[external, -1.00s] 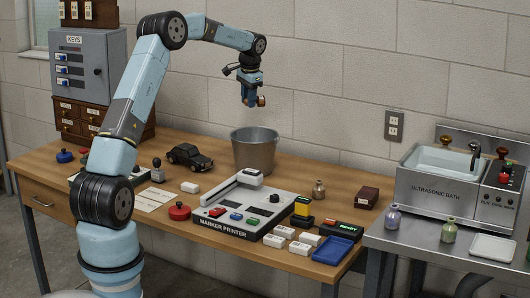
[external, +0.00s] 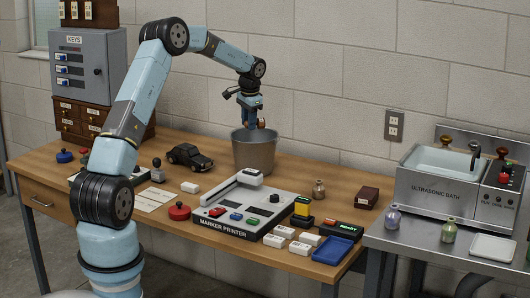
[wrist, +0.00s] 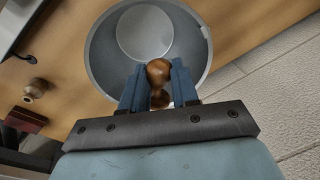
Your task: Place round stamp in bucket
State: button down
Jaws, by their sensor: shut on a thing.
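The round stamp (wrist: 158,72) has a brown wooden knob and sits between my fingers in the wrist view; its lower part is partly hidden. It also shows as a small brown shape in the external view (external: 262,122). My gripper (external: 256,121) is shut on it, pointing down at the bucket's mouth. The grey metal bucket (external: 254,155) stands upright on the wooden table near the wall. In the wrist view the bucket (wrist: 97,60) opens beyond the fingertips, and its inside looks empty where visible.
A marker printer (external: 240,212) stands in front of the bucket, and a black toy car (external: 190,156) to its left. The wall is close behind.

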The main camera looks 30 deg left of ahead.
jog(key=shift+f, duration=2.05)
jog(key=c, duration=0.8)
grip_release()
jog(key=shift+r, duration=0.15)
notch_tip(320, 180, up, 6)
jog(key=shift+f, duration=0.15)
jog(key=shift+r, duration=0.5)
